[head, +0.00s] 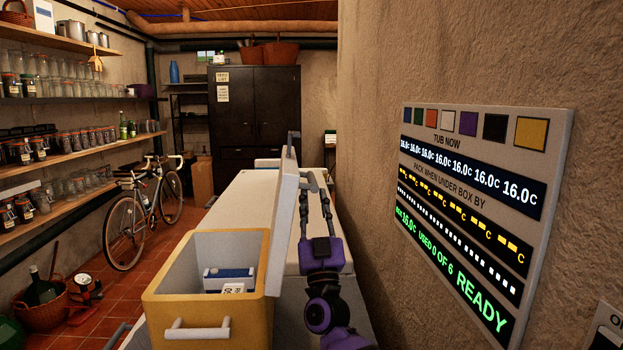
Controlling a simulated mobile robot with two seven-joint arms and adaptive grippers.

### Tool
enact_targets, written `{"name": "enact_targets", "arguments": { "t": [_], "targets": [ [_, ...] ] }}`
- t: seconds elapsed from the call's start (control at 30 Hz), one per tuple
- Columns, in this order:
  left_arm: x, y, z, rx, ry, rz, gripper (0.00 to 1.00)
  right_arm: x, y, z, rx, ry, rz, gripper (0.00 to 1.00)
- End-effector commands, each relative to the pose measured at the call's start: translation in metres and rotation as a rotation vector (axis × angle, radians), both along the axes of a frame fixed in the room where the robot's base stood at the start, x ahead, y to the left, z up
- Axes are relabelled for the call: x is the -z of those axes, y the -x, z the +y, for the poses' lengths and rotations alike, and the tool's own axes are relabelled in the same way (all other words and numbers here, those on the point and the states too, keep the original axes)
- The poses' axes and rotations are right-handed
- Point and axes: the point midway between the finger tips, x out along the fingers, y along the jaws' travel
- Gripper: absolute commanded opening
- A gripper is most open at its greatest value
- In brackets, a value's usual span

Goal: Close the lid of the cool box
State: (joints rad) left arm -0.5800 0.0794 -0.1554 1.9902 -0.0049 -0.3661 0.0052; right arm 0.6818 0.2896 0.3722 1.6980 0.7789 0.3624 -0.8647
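The cool box (168,318) is a yellow box with a pale inside and a white front handle, at the lower middle of the head view. Its lid (284,225) is grey-white and stands up steeply along the box's right side, so the box is open. Inside lies a blue and white pack (229,274). My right gripper (313,181), on a purple and black arm, is just right of the lid, on its outer side, pointing away. My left gripper is not in view.
A long white surface (236,205) stretches behind the box. A rough wall with a display panel (472,205) is close on the right. Shelves of jars (80,140) and a bicycle (143,205) are at the left, with open tiled floor between.

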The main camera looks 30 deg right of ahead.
Motion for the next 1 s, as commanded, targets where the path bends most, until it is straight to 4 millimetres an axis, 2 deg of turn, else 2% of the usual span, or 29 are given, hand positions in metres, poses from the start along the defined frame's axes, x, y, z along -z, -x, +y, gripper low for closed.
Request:
{"name": "enact_targets", "arguments": {
  "t": [0.03, 0.3, 0.7, 0.87, 1.0],
  "targets": [
    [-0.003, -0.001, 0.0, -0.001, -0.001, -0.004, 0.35, -0.012, -0.005, -0.003, 0.0, 0.001, -0.006, 0.23],
    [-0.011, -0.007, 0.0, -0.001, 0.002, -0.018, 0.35, -0.037, -0.03, -0.015, -0.001, 0.001, -0.003, 0.23],
    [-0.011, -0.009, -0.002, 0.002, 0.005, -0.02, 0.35, -0.041, -0.036, -0.018, 0.0, 0.0, 0.0, 0.23],
    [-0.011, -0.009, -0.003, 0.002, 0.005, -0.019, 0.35, -0.041, -0.036, -0.018, 0.0, 0.0, 0.0, 0.02],
    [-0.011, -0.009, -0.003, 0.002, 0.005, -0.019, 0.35, -0.041, -0.036, -0.018, 0.0, 0.0, 0.0, 0.0]
  ]
}}
